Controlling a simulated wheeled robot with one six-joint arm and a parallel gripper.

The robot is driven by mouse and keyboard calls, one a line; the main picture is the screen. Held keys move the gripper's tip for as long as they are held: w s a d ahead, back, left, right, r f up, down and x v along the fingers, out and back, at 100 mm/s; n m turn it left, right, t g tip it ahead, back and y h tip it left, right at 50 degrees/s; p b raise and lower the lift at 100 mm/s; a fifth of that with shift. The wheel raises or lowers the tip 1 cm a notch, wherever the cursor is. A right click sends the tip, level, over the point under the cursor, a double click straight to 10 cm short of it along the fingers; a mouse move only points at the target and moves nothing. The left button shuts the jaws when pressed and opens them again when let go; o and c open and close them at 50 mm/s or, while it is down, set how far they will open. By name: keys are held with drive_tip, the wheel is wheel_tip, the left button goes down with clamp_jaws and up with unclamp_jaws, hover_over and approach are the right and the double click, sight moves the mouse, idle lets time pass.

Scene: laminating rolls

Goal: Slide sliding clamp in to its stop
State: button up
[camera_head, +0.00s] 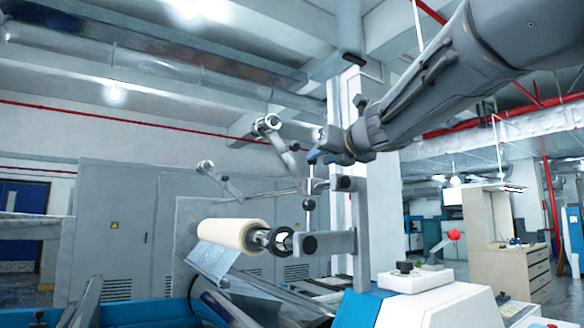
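My gripper (318,151) is at the end of my grey arm, which reaches in from the upper right. It is above the roll holder, next to the white column. Its fingertips are small and partly overlap, so I cannot tell if they are open. A vertical rod with a black ball knob (308,204) hangs below it. The likely sliding clamp (325,243) is a grey horizontal piece with a dark round end, beside the column and to the right of the roll's shaft. A cream roll (232,235) sits on a dark shaft (270,239). I cannot tell the gap to any stop.
Angled roller arms (268,125) stand left of my gripper. The white column (342,110) rises close behind it. A white and blue console (425,300) with a red-knobbed lever (453,235) is at lower right. Grey cabinets (120,225) stand behind.

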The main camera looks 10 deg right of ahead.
sight(315, 161)
drive_tip(key=w, duration=0.3)
drive_tip(key=w+a, duration=0.1)
drive_tip(key=w, duration=0.2)
drive_tip(key=shift+a+p, duration=0.1)
drive_tip(key=shift+p, duration=0.3)
clamp_jaws()
